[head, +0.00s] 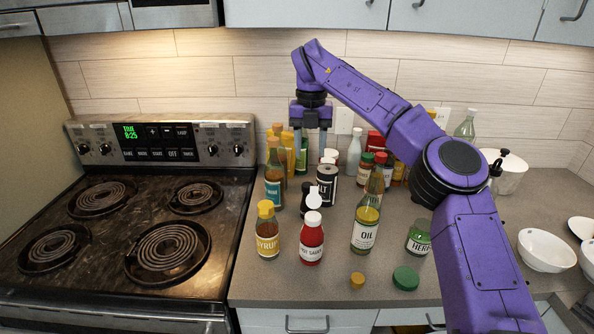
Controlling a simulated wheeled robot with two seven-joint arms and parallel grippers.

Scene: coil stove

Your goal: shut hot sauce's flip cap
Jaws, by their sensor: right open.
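The hot sauce (311,243) is a red bottle with a white label, standing upright near the front of the counter. Its white flip cap (313,199) looks open, with the round lid raised above the white collar on the bottle's neck. My right gripper (310,150) is open and empty, pointing down. It is higher in the picture than the hot sauce, over the back group of bottles, and apart from the cap. My left gripper is not in view.
The syrup bottle (267,232) stands left of the hot sauce, and the oil bottle (366,225) stands to its right. A black salt container (327,186) is close behind. Loose yellow (357,280) and green (406,278) caps lie in front. The coil stove (130,235) is at left.

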